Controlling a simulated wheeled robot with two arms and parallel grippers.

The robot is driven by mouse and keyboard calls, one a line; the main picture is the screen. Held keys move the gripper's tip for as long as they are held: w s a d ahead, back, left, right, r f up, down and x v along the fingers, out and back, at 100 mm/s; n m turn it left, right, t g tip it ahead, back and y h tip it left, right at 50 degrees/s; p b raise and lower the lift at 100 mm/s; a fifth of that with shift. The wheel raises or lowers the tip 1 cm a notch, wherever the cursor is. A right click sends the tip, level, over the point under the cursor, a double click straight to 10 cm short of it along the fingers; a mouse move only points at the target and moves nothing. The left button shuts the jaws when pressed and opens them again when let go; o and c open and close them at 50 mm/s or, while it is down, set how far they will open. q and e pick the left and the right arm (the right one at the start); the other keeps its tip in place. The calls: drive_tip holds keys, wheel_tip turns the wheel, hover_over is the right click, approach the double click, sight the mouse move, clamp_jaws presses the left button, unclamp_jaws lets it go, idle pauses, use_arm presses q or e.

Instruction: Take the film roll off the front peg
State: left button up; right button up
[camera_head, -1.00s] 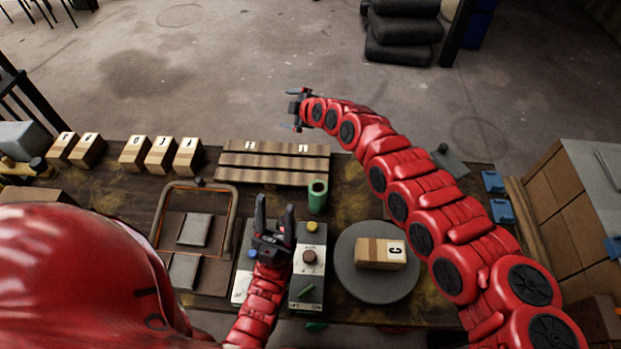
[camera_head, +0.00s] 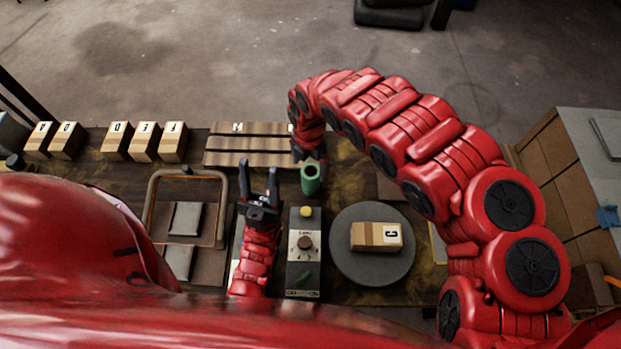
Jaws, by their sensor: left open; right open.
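A green hollow cylinder (camera_head: 311,180) stands upright on the bench, just in front of the slatted wooden rack; it may be the film roll, but I cannot make out a peg. My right gripper (camera_head: 308,160) points down right behind the green cylinder. Its fingers are mostly hidden by the arm and the cylinder, and I cannot tell whether they touch it. My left gripper (camera_head: 259,178) is open and empty, its fingers pointing away from me, left of the green cylinder and above the bench.
A grey control box (camera_head: 305,255) has a yellow button and a dark knob. A round grey turntable (camera_head: 345,268) bears a box marked C (camera_head: 376,236). A wire-framed tray (camera_head: 150,215) lies left. Several lettered boxes (camera_head: 145,141) line the far left edge. Brown cartons (camera_head: 560,160) stand right.

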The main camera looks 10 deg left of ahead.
sight(310, 178)
wheel_tip(310, 178, down, 4)
drive_tip(key=shift+a+f+p, duration=0.1)
drive_tip(key=shift+f+p, duration=0.25)
drive_tip(key=shift+p, duration=0.05)
drive_tip(key=shift+f, duration=0.45)
drive_tip(key=shift+w+f+p, duration=0.1)
drive_tip(key=shift+f+p, duration=0.3)
drive_tip(key=shift+p, duration=0.05)
drive_tip(key=shift+f, duration=0.95)
drive_tip(key=shift+w+d+f, duration=0.15)
drive_tip(key=shift+d+f, duration=0.05)
drive_tip(key=shift+f, duration=0.3)
drive_tip(key=c, duration=1.6)
